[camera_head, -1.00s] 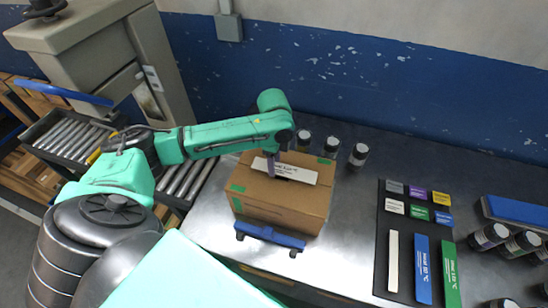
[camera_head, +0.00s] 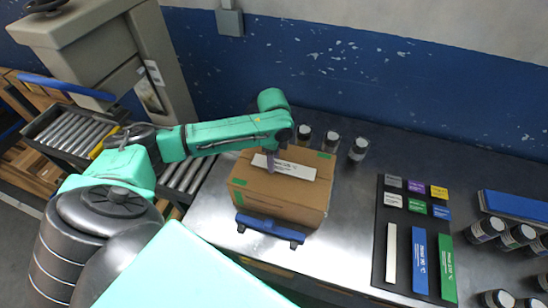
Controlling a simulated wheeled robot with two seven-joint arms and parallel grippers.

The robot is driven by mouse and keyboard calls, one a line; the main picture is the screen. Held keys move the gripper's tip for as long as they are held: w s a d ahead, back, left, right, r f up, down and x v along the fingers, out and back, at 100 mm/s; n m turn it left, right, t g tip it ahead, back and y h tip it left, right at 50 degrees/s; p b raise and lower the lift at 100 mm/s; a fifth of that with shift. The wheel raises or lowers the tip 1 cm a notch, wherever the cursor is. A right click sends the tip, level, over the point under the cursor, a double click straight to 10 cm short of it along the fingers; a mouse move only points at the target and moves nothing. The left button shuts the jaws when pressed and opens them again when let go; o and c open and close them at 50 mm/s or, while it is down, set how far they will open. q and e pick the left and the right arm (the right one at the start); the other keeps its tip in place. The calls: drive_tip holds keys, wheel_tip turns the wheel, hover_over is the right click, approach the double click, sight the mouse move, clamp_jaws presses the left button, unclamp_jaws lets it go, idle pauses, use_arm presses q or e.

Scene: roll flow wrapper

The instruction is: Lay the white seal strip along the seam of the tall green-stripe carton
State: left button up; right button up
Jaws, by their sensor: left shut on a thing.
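The tall brown carton (camera_head: 262,190) with green marks at its corners sits on the metal table. The white seal strip (camera_head: 297,169) with dark print lies along the top of the carton, over its middle. My left gripper (camera_head: 270,162) is over the top of the carton, shut on the strip near its left part. The arm hides part of the far top of the carton. Whether the strip touches the carton along its whole length I cannot tell. My right gripper is not in view.
A dark mat (camera_head: 379,262) at the right holds small coloured blocks and a white, a blue (camera_head: 420,262) and a green strip (camera_head: 447,268). Several jars stand behind the carton and at the far right. A blue holder (camera_head: 270,230) sits before the carton. A roller conveyor (camera_head: 75,135) is at left.

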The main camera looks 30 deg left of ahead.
use_arm(q)
drive_tip(key=shift+f+p, duration=0.3)
idle(0.4)
drive_tip(key=o, duration=1.4)
drive_tip(key=shift+c, duration=0.2)
wheel_tip(320, 180, up, 15)
drive_tip(key=b, duration=0.2)
drive_tip(key=shift+s+f+b, duration=0.15)
drive_tip(key=shift+f+b, duration=0.05)
drive_tip(key=shift+b, duration=0.1)
